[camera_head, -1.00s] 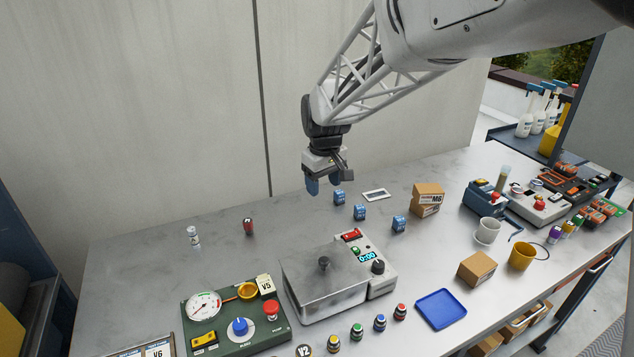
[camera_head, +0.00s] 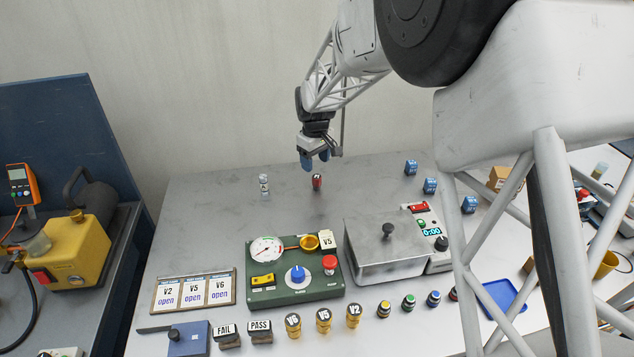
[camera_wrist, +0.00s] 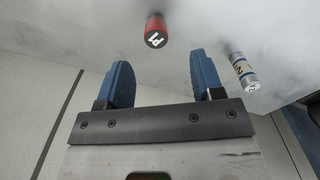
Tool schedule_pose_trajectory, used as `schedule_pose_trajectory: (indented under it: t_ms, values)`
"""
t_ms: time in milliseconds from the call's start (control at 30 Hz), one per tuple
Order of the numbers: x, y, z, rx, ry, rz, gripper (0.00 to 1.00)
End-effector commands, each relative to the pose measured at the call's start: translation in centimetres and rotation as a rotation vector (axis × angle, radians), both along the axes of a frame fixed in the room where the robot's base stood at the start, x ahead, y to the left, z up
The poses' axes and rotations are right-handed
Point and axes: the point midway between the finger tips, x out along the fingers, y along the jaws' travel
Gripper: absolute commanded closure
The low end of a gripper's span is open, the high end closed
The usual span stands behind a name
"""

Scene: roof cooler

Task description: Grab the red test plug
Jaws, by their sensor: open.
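A small red cylinder with a dark, white-marked top, apparently the red test plug (camera_head: 317,181), stands upright on the grey bench towards the back. In the wrist view the red plug (camera_wrist: 157,29) shows near the top edge, just beyond the gap between the fingers and apart from them. My gripper (camera_head: 315,158) hangs above and behind the plug in the head view. Its two blue fingers (camera_wrist: 160,65) are spread with nothing between them.
A white-and-grey vial (camera_head: 264,184) stands left of the plug; the wrist view shows the vial (camera_wrist: 244,72) at right. The green gauge panel (camera_head: 295,292) and a metal-lidded box (camera_head: 385,262) lie in front. Blue blocks (camera_head: 430,186) stand at right. Bench around the plug is bare.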

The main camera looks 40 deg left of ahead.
Motion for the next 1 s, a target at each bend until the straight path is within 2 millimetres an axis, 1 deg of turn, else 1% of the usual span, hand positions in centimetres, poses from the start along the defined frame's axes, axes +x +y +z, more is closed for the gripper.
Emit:
schedule_pose_trajectory:
  t_ms: [267,600,1000]
  values:
    - [0.0,-0.1,-0.1,0.000,0.000,-0.001,0.39]
    - [0.1,0.0,-2.4,0.001,-0.001,-0.002,0.39]
    - [0.1,-0.1,-2.7,0.000,0.000,-0.002,0.39]
